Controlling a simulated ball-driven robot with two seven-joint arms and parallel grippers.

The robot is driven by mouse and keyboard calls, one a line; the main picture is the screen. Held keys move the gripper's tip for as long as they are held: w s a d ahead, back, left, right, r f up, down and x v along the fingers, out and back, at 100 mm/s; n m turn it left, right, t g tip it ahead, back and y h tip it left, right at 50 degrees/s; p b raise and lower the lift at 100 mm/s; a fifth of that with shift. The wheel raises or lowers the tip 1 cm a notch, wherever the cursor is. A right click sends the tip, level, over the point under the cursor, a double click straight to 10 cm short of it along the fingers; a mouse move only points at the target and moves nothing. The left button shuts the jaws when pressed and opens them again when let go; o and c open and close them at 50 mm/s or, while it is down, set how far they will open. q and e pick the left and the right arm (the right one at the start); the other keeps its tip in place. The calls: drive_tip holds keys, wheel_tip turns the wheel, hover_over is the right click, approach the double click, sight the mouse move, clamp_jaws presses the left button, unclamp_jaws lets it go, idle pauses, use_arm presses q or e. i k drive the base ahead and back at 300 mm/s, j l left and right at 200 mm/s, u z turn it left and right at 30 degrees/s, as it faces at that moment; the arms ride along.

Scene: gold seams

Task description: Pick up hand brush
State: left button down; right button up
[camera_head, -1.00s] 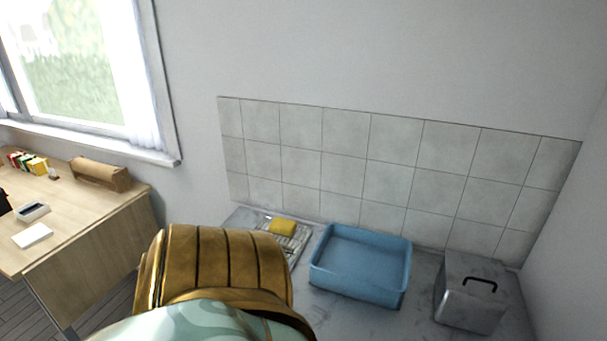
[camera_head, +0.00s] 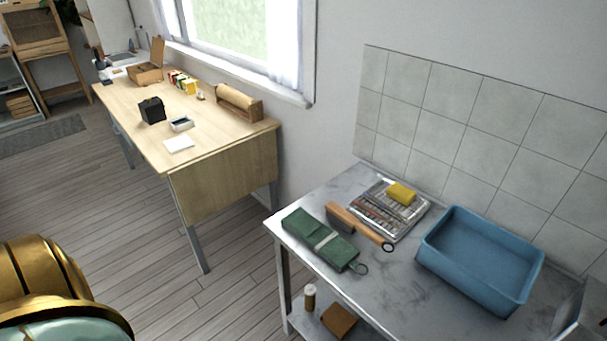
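A wooden-handled tool with a dark part near its left end, which looks like the hand brush (camera_head: 366,228), lies on the grey marble-topped table (camera_head: 392,282). It lies between a green strapped case (camera_head: 305,229) and a metal tray (camera_head: 409,218), close to both. A ring shows at its right end. Neither of my grippers is in view. Only a gold and mint part of my own body shows at the lower left, well apart from the table.
A yellow sponge-like block (camera_head: 401,190) lies on the metal tray. A blue basin (camera_head: 455,262) stands to its right, against the tiled wall. A wooden desk (camera_head: 222,188) stands under the window. Open wood floor (camera_head: 150,240) lies in front of both tables.

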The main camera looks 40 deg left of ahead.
sight(343, 218)
drive_tip(key=u, duration=0.75)
drive_tip(key=j+z, duration=0.25)
drive_tip(key=z, duration=0.15)
drive_tip(key=j+z, duration=0.2)
drive_tip(key=z, duration=0.2)
drive_tip(key=k+j+z, duration=0.1)
drive_tip(key=z, duration=0.3)
drive_tip(key=k+j+z, duration=0.1)
drive_tip(key=j+z, duration=0.15)
drive_tip(key=z, duration=0.15)
drive_tip(key=k+j, duration=0.25)
drive_tip(key=j, duration=0.15)
